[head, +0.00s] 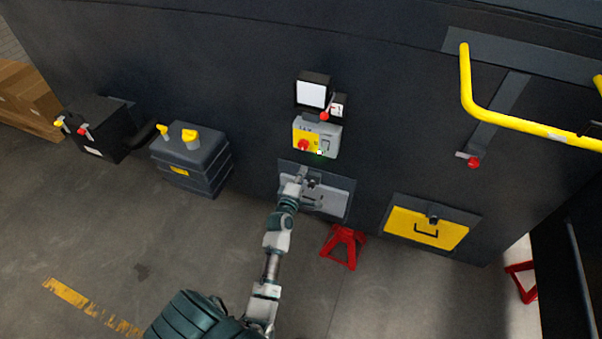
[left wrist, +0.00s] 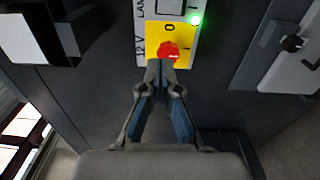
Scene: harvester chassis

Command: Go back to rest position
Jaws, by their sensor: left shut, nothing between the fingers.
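My left gripper (head: 302,172) is stretched out toward the chassis wall, just below the control box (head: 330,138) in the head view. In the left wrist view its fingertips (left wrist: 160,66) are together and empty, just below the red knob (left wrist: 168,50) on the yellow plate. I cannot tell whether they touch the knob. A green light (left wrist: 196,20) glows on the box above and right of the knob. The red knob also shows in the head view (head: 303,145). My right gripper is not in view.
A grey panel (head: 335,198) and a yellow panel (head: 425,228) with handles are low on the wall. A yellow rail (head: 500,118) juts out at right. A dark tank (head: 195,160), a battery (head: 95,130) and a red stand (head: 343,246) are along the wall. Floor at lower left is clear.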

